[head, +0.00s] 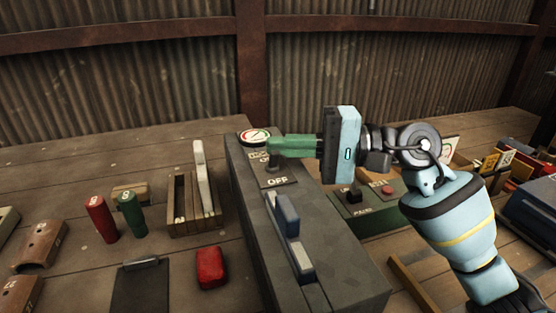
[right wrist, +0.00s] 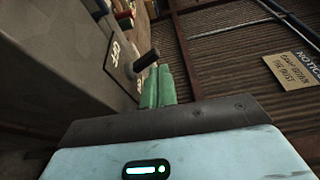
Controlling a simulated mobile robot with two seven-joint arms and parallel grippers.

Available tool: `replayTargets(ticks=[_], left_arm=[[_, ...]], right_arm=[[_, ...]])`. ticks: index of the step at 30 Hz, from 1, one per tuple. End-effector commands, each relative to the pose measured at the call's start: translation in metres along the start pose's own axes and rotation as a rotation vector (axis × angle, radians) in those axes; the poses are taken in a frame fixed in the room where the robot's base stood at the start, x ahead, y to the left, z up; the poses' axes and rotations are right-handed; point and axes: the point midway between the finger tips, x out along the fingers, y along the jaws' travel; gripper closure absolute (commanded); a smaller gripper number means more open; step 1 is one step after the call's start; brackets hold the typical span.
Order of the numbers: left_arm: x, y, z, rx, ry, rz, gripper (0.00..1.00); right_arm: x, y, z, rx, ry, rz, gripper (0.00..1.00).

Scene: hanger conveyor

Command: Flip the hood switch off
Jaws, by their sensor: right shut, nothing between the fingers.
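The switch plate (head: 281,183) with a white OFF label sits on top of a long grey metal box (head: 330,256). Its short dark lever (head: 272,165) stands up from the plate, partly hidden by my fingers in the head view. The lever (right wrist: 147,60) and plate (right wrist: 118,62) show more clearly in the right wrist view. My right gripper (head: 270,147) has its green fingers together and empty, pointing left across the far end of the plate. The fingertips are close beside the lever; I cannot tell whether they touch it. My left gripper is out of view.
A round gauge (head: 255,136) is just beyond the fingertips. A blue-handled slider (head: 287,215) stands on the box's near part. A green control box (head: 362,207) is to the right. Red (head: 101,218) and green (head: 131,213) cylinders and a wooden rack (head: 180,207) stand left.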

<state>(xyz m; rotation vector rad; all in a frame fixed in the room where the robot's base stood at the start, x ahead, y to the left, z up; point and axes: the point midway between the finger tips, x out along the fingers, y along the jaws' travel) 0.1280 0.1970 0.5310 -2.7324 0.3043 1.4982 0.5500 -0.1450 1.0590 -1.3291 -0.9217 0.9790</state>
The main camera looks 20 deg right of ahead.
Motion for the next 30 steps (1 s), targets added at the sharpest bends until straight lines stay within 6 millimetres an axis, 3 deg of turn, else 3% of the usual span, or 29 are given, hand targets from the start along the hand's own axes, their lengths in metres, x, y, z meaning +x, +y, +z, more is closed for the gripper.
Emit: replayTargets(ticks=[8,15,30], left_arm=[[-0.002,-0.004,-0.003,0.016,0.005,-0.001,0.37],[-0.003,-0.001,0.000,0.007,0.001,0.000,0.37],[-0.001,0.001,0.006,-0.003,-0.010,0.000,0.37]], right_arm=[[0.001,-0.008,0.002,-0.004,-0.002,-0.002,1.00],[0.005,-0.041,0.007,-0.010,-0.004,0.000,1.00],[-0.003,-0.043,0.092,-0.008,-0.005,0.003,1.00]])
